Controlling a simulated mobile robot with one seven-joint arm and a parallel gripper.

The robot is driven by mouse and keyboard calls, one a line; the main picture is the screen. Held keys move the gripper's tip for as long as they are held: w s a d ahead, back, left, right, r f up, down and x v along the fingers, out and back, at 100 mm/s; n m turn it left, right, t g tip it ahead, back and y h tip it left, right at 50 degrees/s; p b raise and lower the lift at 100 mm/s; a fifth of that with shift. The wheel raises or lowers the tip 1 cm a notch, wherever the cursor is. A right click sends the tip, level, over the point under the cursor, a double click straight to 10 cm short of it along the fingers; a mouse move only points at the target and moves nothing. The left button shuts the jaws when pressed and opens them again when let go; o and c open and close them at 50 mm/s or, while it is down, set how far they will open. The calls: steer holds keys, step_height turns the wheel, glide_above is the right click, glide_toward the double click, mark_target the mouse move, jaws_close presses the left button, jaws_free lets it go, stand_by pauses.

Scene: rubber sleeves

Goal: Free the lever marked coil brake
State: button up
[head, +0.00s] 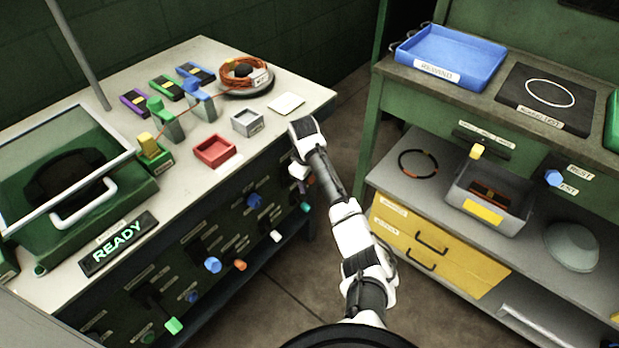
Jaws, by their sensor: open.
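I cannot read which lever is marked coil brake, as the small labels on the bench's dark front panel (175,270) are too small. Coloured lever ends stick out of that panel: blue (212,265), orange (239,265), white (276,237), green (173,325) and an upper blue one (254,201). On the bench top stand a green upright piece (160,108), a blue one (199,88) and a yellow one (148,144). My gripper (300,180) is open, beside the panel's far right end, partly hidden by my arm. I see nothing held in it.
An orange cable coil (242,72), a red tray (215,151) and a grey tray (247,122) sit on the bench top (195,185). A glass-lidded green box (75,170) and a READY sign (118,243) are at left. A shelf (395,195) stands right, across open floor.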

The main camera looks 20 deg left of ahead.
steer(key=shift+c, duration=0.3)
jaws_close()
steer(key=shift+f, duration=0.1)
steer(key=shift+d, duration=0.1)
step_height(320, 180, down, 10)
steer(key=t+y+b, duration=0.4)
steer(key=y+b, duration=0.7)
steer(key=b, duration=0.4)
steer(key=shift+m+b, duration=0.4)
steer(key=shift+f, duration=0.1)
